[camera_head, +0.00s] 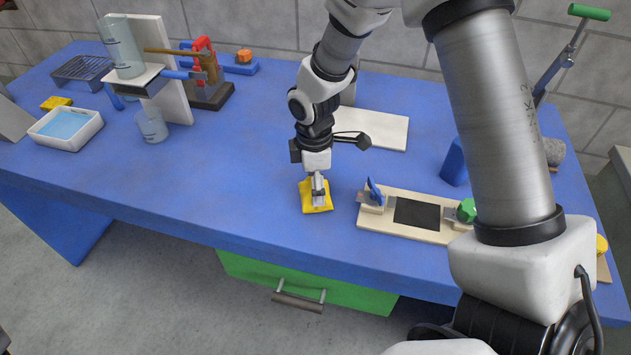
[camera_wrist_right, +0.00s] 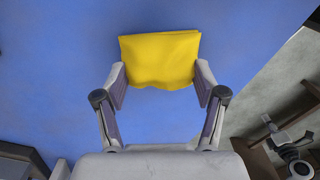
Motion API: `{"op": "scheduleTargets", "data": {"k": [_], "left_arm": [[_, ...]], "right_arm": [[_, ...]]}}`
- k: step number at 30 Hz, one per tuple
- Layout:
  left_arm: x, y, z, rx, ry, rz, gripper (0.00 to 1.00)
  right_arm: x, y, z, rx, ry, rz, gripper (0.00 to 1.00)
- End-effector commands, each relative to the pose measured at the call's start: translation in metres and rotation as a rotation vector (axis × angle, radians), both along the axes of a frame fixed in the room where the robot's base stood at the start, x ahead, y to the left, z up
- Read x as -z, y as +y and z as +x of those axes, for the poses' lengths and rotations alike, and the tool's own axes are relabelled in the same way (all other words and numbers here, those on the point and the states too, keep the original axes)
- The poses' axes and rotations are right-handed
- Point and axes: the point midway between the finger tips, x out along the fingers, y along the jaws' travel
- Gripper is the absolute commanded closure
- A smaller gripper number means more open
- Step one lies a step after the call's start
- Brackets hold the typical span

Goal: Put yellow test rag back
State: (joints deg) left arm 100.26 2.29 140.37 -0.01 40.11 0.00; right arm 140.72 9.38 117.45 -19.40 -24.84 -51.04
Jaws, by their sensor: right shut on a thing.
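The yellow test rag (camera_head: 316,203) is at the middle of the blue table, near its front edge. My right gripper (camera_head: 318,184) points down and is shut on the rag. In the right wrist view, the yellow rag (camera_wrist_right: 160,58) is pinched between the two fingertips of my right gripper (camera_wrist_right: 160,88), with the blue table behind it. I cannot tell whether the rag touches the table. My left gripper is out of view.
A wooden board with a black pad (camera_head: 417,213) lies right of the rag. A white tray (camera_head: 67,141), a yellow block (camera_head: 56,103), a clear beaker (camera_head: 152,126) and a stand stand at left. A white board (camera_head: 385,130) lies behind. The table's left middle is clear.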

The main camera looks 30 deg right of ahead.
Motion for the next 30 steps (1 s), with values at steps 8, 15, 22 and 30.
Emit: {"op": "scheduleTargets", "data": {"k": [8, 15, 22, 30], "left_arm": [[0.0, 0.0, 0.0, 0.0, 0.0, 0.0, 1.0], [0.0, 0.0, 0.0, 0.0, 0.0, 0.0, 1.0], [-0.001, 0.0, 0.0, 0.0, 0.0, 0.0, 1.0], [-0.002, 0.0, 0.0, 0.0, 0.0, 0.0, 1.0]], "right_arm": [[0.003, 0.0, 0.0, 0.0, 0.0, 0.0, 0.05], [0.003, 0.0, 0.0, 0.0, 0.0, 0.0, 0.05], [-0.023, 0.0, 0.001, 0.001, -0.003, 0.0, 0.05], [-0.092, 0.001, 0.002, 0.001, -0.005, -0.001, 0.05]]}}
